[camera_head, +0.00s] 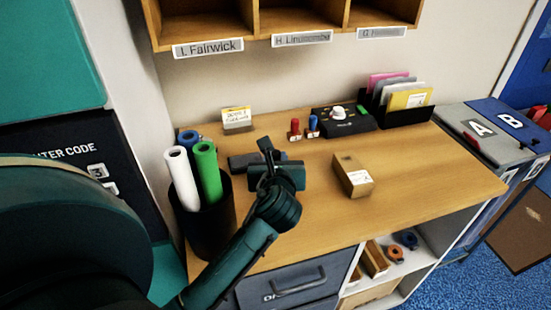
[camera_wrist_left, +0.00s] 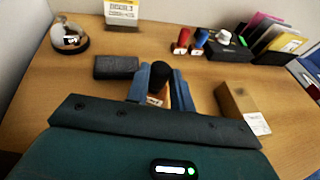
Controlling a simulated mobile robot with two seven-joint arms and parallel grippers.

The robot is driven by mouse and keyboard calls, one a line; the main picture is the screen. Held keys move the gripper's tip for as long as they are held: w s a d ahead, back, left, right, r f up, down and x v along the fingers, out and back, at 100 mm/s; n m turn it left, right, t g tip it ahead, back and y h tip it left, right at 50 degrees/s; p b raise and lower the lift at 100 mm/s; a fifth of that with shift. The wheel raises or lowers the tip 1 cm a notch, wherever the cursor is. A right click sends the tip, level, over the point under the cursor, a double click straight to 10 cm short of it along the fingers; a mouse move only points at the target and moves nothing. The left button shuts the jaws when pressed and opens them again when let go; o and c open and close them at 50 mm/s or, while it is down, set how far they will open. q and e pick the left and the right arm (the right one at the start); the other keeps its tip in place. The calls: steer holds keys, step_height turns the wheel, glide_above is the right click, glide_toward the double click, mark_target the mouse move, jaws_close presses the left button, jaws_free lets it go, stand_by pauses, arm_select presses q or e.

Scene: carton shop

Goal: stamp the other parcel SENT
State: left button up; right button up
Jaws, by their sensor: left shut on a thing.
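A brown parcel (camera_head: 350,170) with a white label lies on the right half of the desk; it also shows in the wrist view (camera_wrist_left: 236,102). My left gripper (camera_head: 268,168) is shut on a stamp with a round black knob (camera_wrist_left: 160,76) and a wooden base, left of the parcel and apart from it. The stamp is mostly hidden by the gripper in the head view. A dark flat pad (camera_wrist_left: 116,67) lies just behind the gripper to the left. A red stamp (camera_head: 295,128) and a blue stamp (camera_head: 313,125) stand at the back. My right gripper is out of view.
A black bin (camera_head: 208,225) with white and green rolls stands at the desk's left. A black device with a white knob (camera_head: 338,114), a card (camera_head: 237,118) and a rack with colored envelopes (camera_head: 408,98) line the back. The desk's right front is clear.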

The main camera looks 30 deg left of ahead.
arm_select(q)
steer(key=shift+r+p, duration=1.2)
steer(key=shift+r, duration=2.25)
